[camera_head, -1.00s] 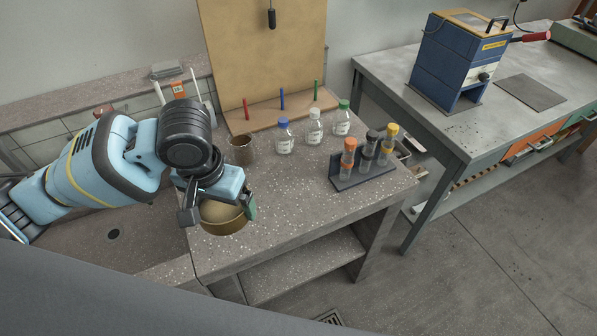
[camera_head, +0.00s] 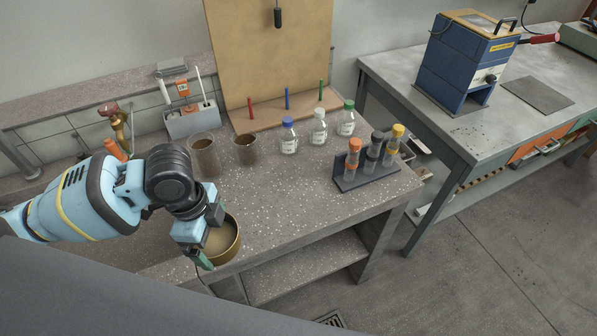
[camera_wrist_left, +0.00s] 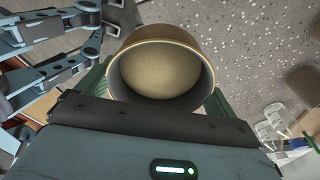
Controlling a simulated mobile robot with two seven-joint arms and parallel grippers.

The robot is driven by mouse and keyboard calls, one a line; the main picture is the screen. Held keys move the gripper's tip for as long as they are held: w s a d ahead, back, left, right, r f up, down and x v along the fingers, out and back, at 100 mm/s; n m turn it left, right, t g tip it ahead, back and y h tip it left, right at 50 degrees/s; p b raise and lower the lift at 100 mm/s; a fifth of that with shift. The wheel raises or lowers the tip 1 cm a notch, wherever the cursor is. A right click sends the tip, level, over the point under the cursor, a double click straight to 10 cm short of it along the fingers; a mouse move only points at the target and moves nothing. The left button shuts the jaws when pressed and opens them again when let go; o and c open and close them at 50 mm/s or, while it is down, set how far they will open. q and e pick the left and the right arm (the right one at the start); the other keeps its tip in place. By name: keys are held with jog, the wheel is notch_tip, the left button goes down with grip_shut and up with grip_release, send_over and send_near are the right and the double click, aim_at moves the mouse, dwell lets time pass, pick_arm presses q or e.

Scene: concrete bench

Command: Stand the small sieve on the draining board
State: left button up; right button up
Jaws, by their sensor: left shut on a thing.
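The small sieve (camera_head: 229,252) is a round, brass-coloured ring with a tan mesh inside. My left gripper (camera_head: 209,237) is shut on it and holds it near the front edge of the speckled worktop. In the left wrist view the sieve (camera_wrist_left: 160,75) sits between the green-sided fingers, with its open round face towards the camera. Whether it touches the worktop is hard to tell. A tall tan board (camera_head: 268,60) stands upright at the back, with a ledge and red, blue and green pegs; I cannot tell whether this is the draining board.
Two brown-tinted beakers (camera_head: 205,157) and (camera_head: 245,150) stand behind the gripper. Three capped bottles (camera_head: 318,128) and a dark rack of vials (camera_head: 367,170) stand to the right. The worktop's middle is clear.

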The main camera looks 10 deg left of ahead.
pick_arm(q)
jog(key=f+m, duration=0.1)
jog(key=m, duration=0.1)
jog(key=s+a+f+m, duration=0.1)
jog(key=m, duration=0.2)
jog(key=shift+s+a+f+g, duration=0.1)
jog(key=shift+s+f+g, duration=0.1)
jog(key=shift+g, duration=0.1)
send_over(249, 209)
jog(key=shift+s+a+f+b, duration=0.2)
jog(key=shift+s+f+b, duration=0.1)
jog(key=shift+f+b, duration=0.25)
pick_arm(e)
jog(key=shift+s+f, duration=0.5)
jog(key=shift+f, duration=0.1)
pick_arm(q)
jog(key=shift+w+f, duration=0.1)
jog(key=shift+w+d, duration=0.1)
jog(key=shift+w, duration=0.15)
notch_tip(249, 209, down, 3)
jog(key=shift+f, duration=0.3)
pick_arm(e)
jog(key=shift+a, duration=0.2)
